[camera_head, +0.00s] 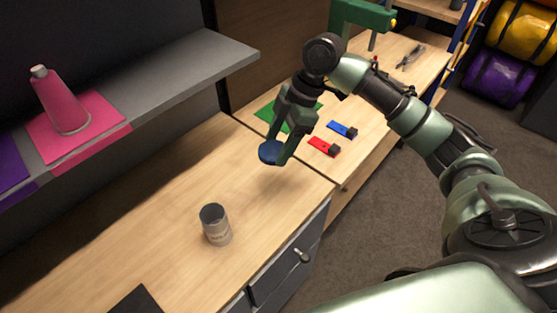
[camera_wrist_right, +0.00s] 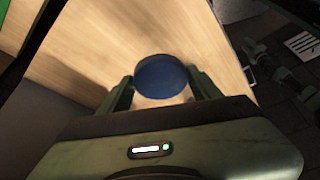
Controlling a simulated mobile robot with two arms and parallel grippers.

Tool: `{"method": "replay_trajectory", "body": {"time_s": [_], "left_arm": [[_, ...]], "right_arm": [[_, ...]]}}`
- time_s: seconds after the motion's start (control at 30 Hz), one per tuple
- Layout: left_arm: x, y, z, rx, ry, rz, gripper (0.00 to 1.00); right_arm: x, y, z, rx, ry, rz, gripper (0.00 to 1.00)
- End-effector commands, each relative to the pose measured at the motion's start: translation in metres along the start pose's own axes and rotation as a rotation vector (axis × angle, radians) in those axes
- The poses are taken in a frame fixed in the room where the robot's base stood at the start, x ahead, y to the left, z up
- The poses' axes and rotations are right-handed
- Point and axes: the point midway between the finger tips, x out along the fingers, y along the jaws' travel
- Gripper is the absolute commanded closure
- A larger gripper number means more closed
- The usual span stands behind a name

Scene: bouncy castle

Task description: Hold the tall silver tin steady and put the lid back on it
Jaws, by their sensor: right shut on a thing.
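The silver tin (camera_head: 216,225) stands upright and open-topped on the wooden worktop, near its front edge. My right gripper (camera_head: 273,152) is shut on a round dark blue lid (camera_head: 270,153) and holds it above the worktop, up and to the right of the tin, apart from it. In the right wrist view the lid (camera_wrist_right: 161,77) sits between the two fingertips. The tin cannot be made out in the right wrist view. My left gripper is not in view.
A grey shelf (camera_head: 190,72) with a pink bottle (camera_head: 60,100) overhangs the worktop (camera_head: 150,230) at the back left. A black object (camera_head: 136,300) lies at the lower edge. A red piece (camera_head: 322,146) and a blue piece (camera_head: 341,130) lie on the right-hand bench. The worktop around the tin is clear.

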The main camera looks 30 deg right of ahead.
Motion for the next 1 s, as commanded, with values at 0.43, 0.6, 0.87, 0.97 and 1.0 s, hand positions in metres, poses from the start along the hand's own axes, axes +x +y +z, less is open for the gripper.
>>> {"method": "replay_trajectory", "body": {"time_s": [0.43,0.6,0.87,0.97,1.0], "left_arm": [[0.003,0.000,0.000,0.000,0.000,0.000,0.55],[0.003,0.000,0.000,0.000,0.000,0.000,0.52],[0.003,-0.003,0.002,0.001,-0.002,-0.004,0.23],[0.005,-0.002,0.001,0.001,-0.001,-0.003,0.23],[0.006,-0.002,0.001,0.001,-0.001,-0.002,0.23]], "right_arm": [[-0.016,0.000,-0.007,0.000,0.000,-0.001,0.73],[-0.016,0.000,-0.007,0.000,0.000,-0.001,0.73],[-0.015,-0.001,-0.007,0.009,0.000,0.002,0.73],[-0.011,-0.003,-0.008,0.046,-0.003,0.017,0.73],[-0.009,-0.004,-0.008,0.072,-0.006,0.028,0.73]]}}
